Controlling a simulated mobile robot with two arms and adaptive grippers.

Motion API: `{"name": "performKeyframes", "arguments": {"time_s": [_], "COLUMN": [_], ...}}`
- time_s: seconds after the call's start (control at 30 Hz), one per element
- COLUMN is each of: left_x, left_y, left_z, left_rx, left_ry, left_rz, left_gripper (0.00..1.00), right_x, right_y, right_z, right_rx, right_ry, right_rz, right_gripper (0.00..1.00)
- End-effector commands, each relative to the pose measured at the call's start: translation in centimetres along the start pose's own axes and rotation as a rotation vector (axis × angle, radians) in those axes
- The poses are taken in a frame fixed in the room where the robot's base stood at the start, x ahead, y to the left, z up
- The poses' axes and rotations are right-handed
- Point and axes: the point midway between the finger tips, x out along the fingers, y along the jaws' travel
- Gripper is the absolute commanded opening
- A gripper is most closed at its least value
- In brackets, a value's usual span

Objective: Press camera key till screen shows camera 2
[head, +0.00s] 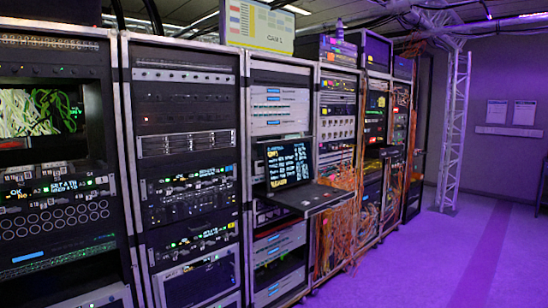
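A screen (258,25) on top of the racks has coloured blocks on its left and small text that seems to read CAM 1. A lit dark monitor (288,163) with rows of text stands over a pulled-out drawer (318,197) in the third rack. A panel with rows of round buttons (55,218) is in the leftmost rack. I cannot tell which key is the camera key. Neither of my grippers is in view.
Tall equipment racks (188,98) run from the left into the distance. Orange cables (335,225) hang from the farther racks. A metal truss (454,130) stands near the back wall. The purple-lit floor (440,260) at the right is clear.

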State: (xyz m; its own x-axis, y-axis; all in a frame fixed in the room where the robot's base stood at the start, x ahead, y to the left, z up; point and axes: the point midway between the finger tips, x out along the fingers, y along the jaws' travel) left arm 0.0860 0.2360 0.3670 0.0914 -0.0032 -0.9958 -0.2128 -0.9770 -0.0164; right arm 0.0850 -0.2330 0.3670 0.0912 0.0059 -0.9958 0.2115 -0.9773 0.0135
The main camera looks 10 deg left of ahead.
Motion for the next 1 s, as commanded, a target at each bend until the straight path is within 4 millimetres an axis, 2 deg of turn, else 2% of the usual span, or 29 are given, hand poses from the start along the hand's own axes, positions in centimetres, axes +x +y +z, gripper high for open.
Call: {"name": "performKeyframes", "arguments": {"time_s": [0.23,0.53,1.0], "left_x": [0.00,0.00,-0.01], "left_y": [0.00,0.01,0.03], "left_z": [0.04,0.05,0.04], "left_rx": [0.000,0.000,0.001], "left_ry": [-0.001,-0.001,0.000], "left_rz": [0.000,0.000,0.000], "left_gripper": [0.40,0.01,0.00], "right_x": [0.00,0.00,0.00], "right_y": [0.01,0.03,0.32], "right_z": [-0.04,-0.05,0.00], "right_rx": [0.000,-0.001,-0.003], "right_ry": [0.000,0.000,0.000], "right_rz": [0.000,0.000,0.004], "right_gripper": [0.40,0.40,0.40]}}
